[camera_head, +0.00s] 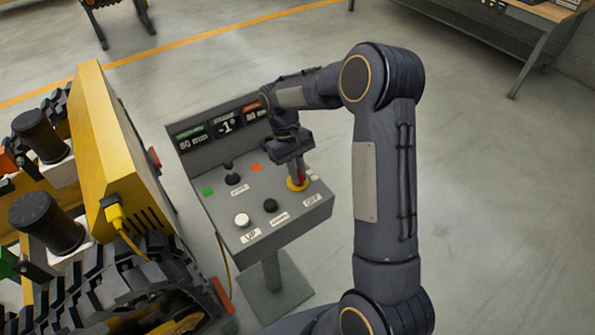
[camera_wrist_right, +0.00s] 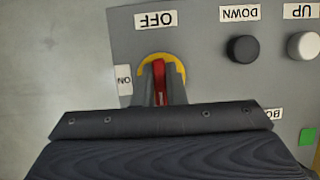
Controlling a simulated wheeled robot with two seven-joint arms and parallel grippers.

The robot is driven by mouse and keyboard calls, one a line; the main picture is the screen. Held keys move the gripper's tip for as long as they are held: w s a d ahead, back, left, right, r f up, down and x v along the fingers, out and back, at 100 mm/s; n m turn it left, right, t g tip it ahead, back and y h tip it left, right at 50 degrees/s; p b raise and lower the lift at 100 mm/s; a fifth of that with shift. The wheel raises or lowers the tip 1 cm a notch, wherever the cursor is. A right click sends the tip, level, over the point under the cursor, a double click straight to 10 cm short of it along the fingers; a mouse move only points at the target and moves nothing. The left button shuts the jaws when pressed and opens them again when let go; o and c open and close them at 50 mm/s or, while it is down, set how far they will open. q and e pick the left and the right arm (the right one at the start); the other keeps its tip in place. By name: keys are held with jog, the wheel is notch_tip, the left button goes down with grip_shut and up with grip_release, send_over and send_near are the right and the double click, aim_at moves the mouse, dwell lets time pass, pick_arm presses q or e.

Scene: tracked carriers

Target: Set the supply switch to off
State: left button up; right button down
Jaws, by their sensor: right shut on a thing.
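The supply switch is a red handle (camera_wrist_right: 160,82) on a yellow round plate (camera_wrist_right: 147,72). The yellow plate also shows in the head view (camera_head: 297,186), at the right of the grey control box (camera_head: 262,236). My right gripper (camera_wrist_right: 160,92) comes down from above and is shut on the red handle, one finger on each side. In the wrist view the handle lies in line with the OFF label (camera_wrist_right: 156,19), and the ON label (camera_wrist_right: 123,79) is off to its left. The gripper hides part of the handle. My left gripper is not in view.
The box also bears a white UP button (camera_head: 242,220), a black DOWN button (camera_head: 270,206), a black lever (camera_head: 232,178) and a display panel (camera_head: 225,124). A yellow tracked machine (camera_head: 115,150) stands close on the left. The floor to the right is clear.

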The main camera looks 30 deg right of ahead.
dwell(0.4)
jog(key=c, duration=1.5)
grip_release()
jog(key=v, duration=0.8)
jog(key=shift+b, duration=0.4)
